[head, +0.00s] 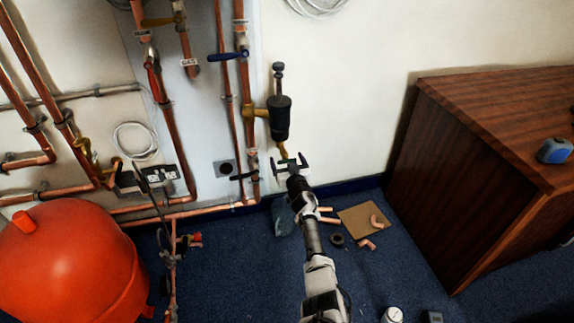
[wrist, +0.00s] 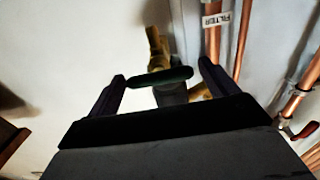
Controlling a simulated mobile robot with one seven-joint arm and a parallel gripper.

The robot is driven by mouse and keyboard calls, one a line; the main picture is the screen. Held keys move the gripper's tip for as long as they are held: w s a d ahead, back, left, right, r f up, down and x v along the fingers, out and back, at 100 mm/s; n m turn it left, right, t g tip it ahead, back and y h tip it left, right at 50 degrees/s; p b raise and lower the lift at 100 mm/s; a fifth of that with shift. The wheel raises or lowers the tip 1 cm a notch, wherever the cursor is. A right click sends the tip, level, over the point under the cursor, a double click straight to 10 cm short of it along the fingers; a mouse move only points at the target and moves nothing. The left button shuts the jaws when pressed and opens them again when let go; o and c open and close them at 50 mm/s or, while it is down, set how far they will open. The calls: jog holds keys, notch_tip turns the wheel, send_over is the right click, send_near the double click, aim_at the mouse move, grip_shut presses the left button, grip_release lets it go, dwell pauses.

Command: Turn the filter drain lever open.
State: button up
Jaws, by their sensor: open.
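The filter (head: 280,118) is a black cylinder on the wall beside the copper pipes, with a brass drain fitting (head: 283,150) below it. My gripper (head: 288,161) is open just under that fitting. In the wrist view a dark green lever (wrist: 160,76) lies crosswise between the spread fingertips of my gripper (wrist: 163,82). Its left end is close to the left finger, and a gap shows at its right end. I cannot tell whether the left finger touches it. A brass fitting (wrist: 156,45) shows behind the lever. The gripper body hides what lies below.
Copper pipes, one with a FILTER tag (wrist: 214,20), run close to the gripper's side. A blue lever (head: 229,56) and a black lever (head: 243,176) project from the pipes. A wooden cabinet (head: 470,150) stands right and a red tank (head: 65,265) left. Loose fittings lie on the floor below.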

jog(key=shift+w+a, duration=0.1)
jog(key=shift+w, duration=0.1)
jog(key=c, duration=1)
